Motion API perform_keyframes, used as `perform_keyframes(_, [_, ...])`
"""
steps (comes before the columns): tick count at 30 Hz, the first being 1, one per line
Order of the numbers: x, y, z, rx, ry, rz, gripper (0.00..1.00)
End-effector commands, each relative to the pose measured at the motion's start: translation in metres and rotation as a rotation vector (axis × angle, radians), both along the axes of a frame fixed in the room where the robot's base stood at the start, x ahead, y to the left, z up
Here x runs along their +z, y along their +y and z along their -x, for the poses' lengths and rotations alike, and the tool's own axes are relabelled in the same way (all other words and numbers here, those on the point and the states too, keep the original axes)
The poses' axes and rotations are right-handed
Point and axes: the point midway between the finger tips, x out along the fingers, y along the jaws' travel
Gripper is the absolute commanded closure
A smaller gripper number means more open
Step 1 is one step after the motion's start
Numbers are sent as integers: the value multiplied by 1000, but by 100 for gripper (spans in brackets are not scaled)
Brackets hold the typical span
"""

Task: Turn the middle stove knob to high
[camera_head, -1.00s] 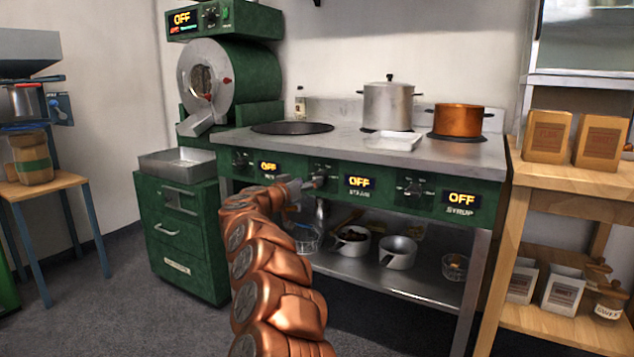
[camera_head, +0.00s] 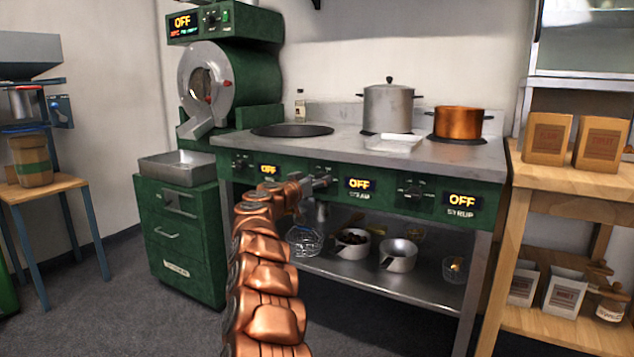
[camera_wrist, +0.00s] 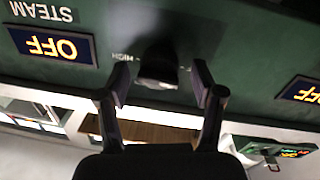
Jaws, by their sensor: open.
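The green stove front carries three dark knobs, each with a display. The middle knob (camera_wrist: 158,68) shows upside down in the wrist view, dark with a paler end, beside a "HIGH" mark. Its STEAM display (camera_head: 358,184) reads OFF; it also shows in the wrist view (camera_wrist: 52,46). My gripper (camera_wrist: 162,84) is open, with one fingertip on each side of the knob and visible gaps between. In the head view my gripper (camera_head: 318,184) is at the stove front just left of the STEAM display and partly hides the middle knob.
The left display (camera_head: 268,169) and the SYRUP display (camera_head: 461,201) also read OFF. A steel pot (camera_head: 388,108), a copper pot (camera_head: 458,121) and a white tray (camera_head: 393,142) stand on the stove top. Bowls (camera_head: 397,256) sit on the shelf below.

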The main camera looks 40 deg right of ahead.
Motion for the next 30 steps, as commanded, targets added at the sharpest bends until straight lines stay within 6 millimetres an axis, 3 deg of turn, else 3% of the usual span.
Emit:
perform_keyframes(6, [0, 0, 0, 0, -1, 0, 35])
perform_keyframes(22, [0, 0, 0, 1, -1, 0, 90])
perform_keyframes(30, [2, 0, 0, 2, -16, -6, 92])
